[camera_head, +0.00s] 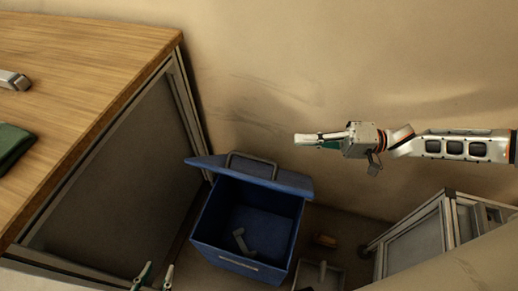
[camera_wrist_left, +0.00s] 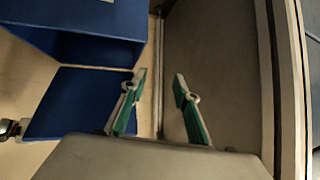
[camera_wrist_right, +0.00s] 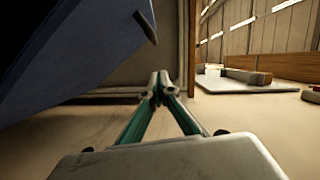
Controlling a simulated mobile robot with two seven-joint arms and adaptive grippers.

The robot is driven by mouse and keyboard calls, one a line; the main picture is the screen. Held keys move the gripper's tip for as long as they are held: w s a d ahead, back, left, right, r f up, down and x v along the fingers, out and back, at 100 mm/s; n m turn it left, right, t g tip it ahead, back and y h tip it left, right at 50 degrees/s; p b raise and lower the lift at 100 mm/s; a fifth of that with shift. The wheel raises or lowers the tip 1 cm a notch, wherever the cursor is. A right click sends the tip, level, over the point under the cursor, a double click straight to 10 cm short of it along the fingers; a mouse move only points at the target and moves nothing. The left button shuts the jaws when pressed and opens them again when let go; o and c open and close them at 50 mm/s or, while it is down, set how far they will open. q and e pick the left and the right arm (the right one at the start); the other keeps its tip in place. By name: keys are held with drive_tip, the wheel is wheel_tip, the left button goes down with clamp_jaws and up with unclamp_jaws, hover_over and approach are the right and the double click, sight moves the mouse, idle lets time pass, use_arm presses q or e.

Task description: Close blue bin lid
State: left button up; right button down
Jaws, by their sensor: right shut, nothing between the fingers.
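The blue bin (camera_head: 210,240) stands on the floor beside the wooden table. Its lid (camera_head: 290,181) is open, raised along the bin's back side, with a dark handle (camera_head: 252,166) on it. A grey angled piece (camera_head: 240,240) lies inside the bin. My right gripper (camera_head: 298,138) is shut and empty, above and behind the lid, apart from it. The right wrist view shows its closed fingertips (camera_wrist_right: 158,80) with a blue panel (camera_wrist_right: 75,45) at upper left. My left gripper (camera_head: 152,275) is open and empty at the bottom, left of the bin; it also shows in the left wrist view (camera_wrist_left: 160,82).
The wooden table (camera_head: 85,50) and its grey side panel (camera_head: 120,170) stand left of the bin. A light-framed grey cabinet (camera_head: 420,240) stands at lower right. The wall is behind.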

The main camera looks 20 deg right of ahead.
use_arm(q)
drive_tip(key=shift+d+r+b, duration=0.1)
drive_tip(key=shift+d+b, duration=0.35)
drive_tip(key=shift+b, duration=0.15)
use_arm(e)
drive_tip(key=shift+m+t, duration=0.3)
drive_tip(key=shift+m, duration=0.6)
drive_tip(key=shift+w+a+f, duration=0.1)
drive_tip(key=shift+a+f, duration=0.1)
drive_tip(key=shift+a, duration=1.6)
drive_tip(key=shift+w+a+f, duration=0.1)
drive_tip(key=shift+a+f, duration=0.05)
drive_tip(key=shift+a, duration=1.6)
drive_tip(key=shift+w+a+f, duration=0.1)
drive_tip(key=shift+a+f, duration=0.1)
drive_tip(key=shift+a, duration=1.6)
